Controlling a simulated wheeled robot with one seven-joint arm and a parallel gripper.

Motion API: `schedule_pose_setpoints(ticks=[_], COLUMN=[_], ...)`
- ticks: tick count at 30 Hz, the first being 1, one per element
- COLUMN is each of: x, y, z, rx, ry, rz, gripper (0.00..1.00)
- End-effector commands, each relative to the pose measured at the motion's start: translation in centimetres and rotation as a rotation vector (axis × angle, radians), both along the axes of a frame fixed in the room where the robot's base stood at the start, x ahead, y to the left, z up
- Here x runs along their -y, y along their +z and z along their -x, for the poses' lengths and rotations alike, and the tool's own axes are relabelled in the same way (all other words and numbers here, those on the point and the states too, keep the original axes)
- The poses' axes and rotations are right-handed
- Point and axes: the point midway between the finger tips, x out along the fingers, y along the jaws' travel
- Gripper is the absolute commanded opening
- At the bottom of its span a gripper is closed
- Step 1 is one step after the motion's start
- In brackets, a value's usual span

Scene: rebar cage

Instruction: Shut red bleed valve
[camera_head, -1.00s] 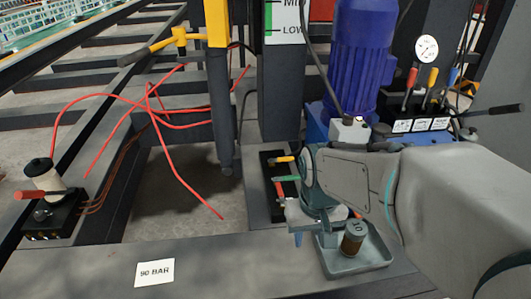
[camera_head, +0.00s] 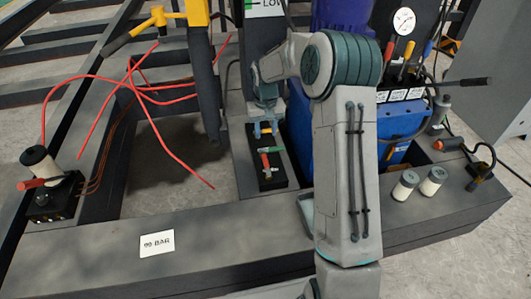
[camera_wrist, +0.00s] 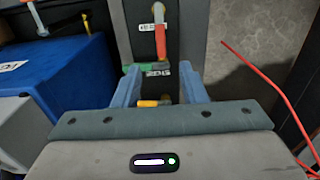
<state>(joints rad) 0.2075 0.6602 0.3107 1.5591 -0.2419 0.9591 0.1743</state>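The red valve handle (camera_head: 265,161) lies lengthwise on a black valve block (camera_head: 281,180), with a brass fitting at its near end. In the wrist view the red handle (camera_wrist: 160,40) is beyond my fingertips. A green handle (camera_head: 271,150) lies crosswise beside it; in the wrist view it (camera_wrist: 142,68) is near the left fingertip. A yellow handle (camera_wrist: 150,103) shows between my fingers. My gripper (camera_head: 266,131) is open above the far end of the block. I see nothing held in it. Contact with the yellow handle cannot be told.
A blue power unit (camera_head: 395,150) with levers and a gauge stands right of the block. Red hoses (camera_head: 150,95) and a yellow-topped post (camera_head: 198,12) are at left. A 90 BAR card (camera_head: 157,243) lies on the front beam. Two white cylinders (camera_head: 418,183) stand at right.

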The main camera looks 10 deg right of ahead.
Motion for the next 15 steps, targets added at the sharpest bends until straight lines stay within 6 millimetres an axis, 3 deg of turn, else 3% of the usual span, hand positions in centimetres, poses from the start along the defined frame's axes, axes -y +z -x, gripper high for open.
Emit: schedule_pose_setpoints(ticks=[8,15], x=[0.1,0.1], y=[-1.9,-6.8], z=[-1.0,-1.0], rx=[-0.003,-0.004], ry=[-0.008,-0.007], rz=[-0.009,-0.010], gripper=[0.38,0.38])
